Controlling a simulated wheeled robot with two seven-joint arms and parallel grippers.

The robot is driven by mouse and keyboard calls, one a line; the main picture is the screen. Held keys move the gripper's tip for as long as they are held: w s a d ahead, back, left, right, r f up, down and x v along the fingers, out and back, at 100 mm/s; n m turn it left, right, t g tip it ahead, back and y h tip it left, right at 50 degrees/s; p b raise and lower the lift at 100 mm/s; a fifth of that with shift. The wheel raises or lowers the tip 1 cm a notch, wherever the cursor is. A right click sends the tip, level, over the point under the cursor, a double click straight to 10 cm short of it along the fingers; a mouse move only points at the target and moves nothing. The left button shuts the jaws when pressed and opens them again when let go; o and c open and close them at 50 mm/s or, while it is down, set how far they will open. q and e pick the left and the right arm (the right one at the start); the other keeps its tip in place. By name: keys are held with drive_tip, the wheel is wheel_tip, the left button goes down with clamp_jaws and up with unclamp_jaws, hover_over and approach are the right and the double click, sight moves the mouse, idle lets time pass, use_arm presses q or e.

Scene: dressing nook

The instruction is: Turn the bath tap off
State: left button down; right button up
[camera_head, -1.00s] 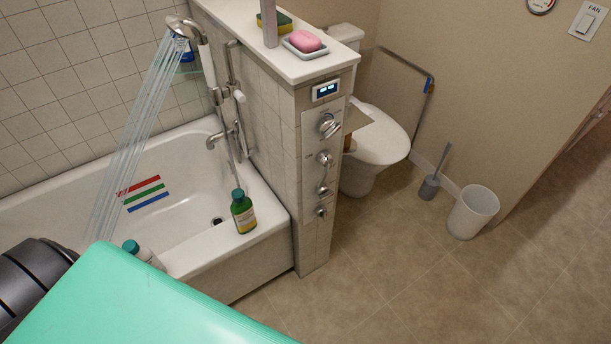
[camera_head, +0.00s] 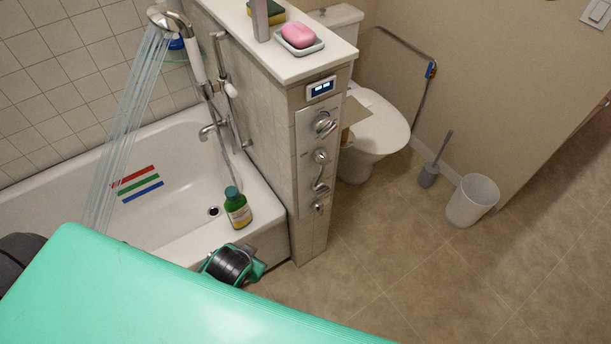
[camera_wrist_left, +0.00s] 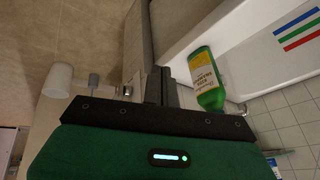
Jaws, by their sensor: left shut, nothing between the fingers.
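A tiled half wall carries a panel (camera_head: 303,160) with several chrome controls: a dial (camera_head: 323,123) at the top, a knob (camera_head: 320,156) below it, and lower fittings (camera_head: 319,186). Water streams (camera_head: 125,130) from the shower head (camera_head: 165,17) into the bath. The chrome bath spout (camera_head: 209,131) is on the bath side of the wall; I see no water from it. My left gripper (camera_wrist_left: 160,85) is shut and empty in the left wrist view, with a chrome fitting (camera_wrist_left: 125,89) left of its fingers. The head view shows my wrist near the bath's front rim; the fingertips are hidden there.
A green bottle (camera_head: 237,208) stands on the bath rim (camera_head: 265,205) close to my left wrist. A pink soap (camera_head: 298,35) in a dish tops the half wall. The toilet (camera_head: 375,140), brush (camera_head: 431,166) and bin (camera_head: 473,200) stand beyond. The floor right of the wall is clear.

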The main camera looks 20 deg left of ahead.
use_arm(q)
drive_tip(key=w+a+r+m+t+h, duration=0.15)
drive_tip(key=w+r+m+t, duration=0.25)
drive_tip(key=w+r+t, duration=0.65)
drive_tip(key=w+r+m+t+h, duration=0.2)
drive_tip(key=w+r+m+t, duration=0.3)
drive_tip(key=r, duration=1.1)
wheel_tip(320, 180, down, 10)
drive_tip(key=m+g+h, duration=0.7)
drive_tip(key=m+g, duration=0.6)
drive_tip(key=m, duration=0.3)
drive_tip(key=p+x, duration=0.2)
drive_tip(key=x, duration=1.2)
drive_tip(key=shift+d+r, duration=0.15)
use_arm(e)
drive_tip(key=shift+s+r, duration=0.7)
drive_tip(key=shift+r, duration=0.05)
use_arm(q)
drive_tip(key=shift+s, duration=0.1)
